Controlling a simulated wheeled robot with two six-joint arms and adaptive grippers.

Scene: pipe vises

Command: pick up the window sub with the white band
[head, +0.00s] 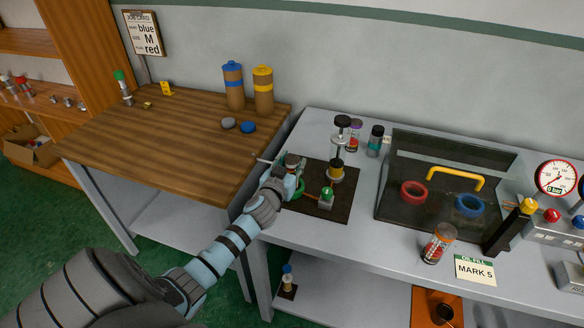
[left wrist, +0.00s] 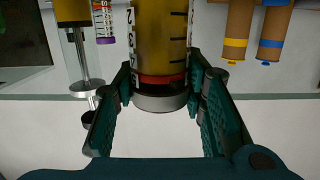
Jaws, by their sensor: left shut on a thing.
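My left gripper (head: 292,168) is at the left edge of a dark mat on the grey bench. In the left wrist view its fingers (left wrist: 162,115) are shut on an amber window sub (left wrist: 160,40). That sub has black graduations on white strips, a red band and a silver end. I see no white band on its visible part. In the head view the gripper mostly hides it. My right gripper is not in view.
The dark mat (head: 315,208) holds a clamp post (head: 341,133) with a yellow piece and a green fitting (head: 326,197). Jars (head: 375,141) stand behind. The wooden table (head: 180,150) is left.

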